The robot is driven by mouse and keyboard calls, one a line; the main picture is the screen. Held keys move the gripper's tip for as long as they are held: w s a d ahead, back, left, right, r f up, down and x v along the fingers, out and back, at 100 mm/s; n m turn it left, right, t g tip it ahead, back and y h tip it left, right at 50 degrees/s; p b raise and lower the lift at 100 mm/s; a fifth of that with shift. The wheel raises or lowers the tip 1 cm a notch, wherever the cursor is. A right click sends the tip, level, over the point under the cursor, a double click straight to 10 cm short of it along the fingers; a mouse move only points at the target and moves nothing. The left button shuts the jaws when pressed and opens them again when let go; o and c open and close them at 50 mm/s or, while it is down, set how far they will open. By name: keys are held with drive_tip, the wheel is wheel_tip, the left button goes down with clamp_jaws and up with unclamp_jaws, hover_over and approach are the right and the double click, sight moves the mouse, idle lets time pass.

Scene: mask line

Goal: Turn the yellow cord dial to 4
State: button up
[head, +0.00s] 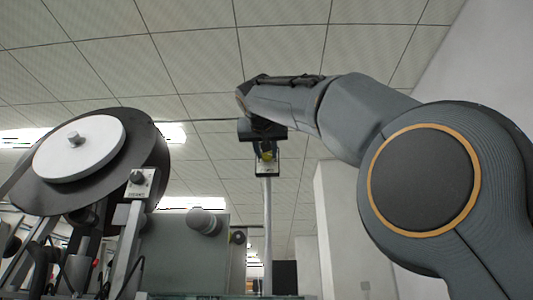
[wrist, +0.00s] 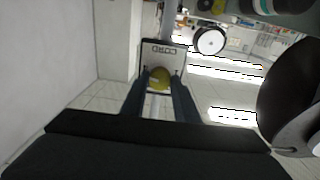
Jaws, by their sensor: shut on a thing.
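The yellow cord dial (wrist: 160,78) sits on a pale panel (wrist: 163,50) marked CORD in the wrist view. The lettering appears upside down there. My gripper (wrist: 160,90) has its two fingers on either side of the dial and is shut on it. In the head view the yellow dial (head: 267,156) shows small just below my gripper (head: 264,146), at the top of a thin pale post (head: 267,220). The dial's pointer and number marks are too small to read, so its setting cannot be told.
A large dark reel with a white disc (head: 80,148) stands at the left on a metal frame. A grey-green box (head: 185,250) with a round knob (head: 203,221) is left of the post. A white pillar (head: 335,230) stands to the right.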

drive_tip(key=shift+m, duration=0.4)
drive_tip(key=o, duration=1.1)
drive_tip(key=s, duration=0.2)
drive_tip(key=s+b, duration=0.1)
drive_tip(key=s, duration=0.2)
drive_tip(key=s+b, duration=0.1)
drive_tip(key=s, duration=0.1)
drive_tip(key=shift+s+a+f, duration=0.15)
drive_tip(key=shift+s+a, duration=0.15)
drive_tip(key=shift+s, duration=0.1)
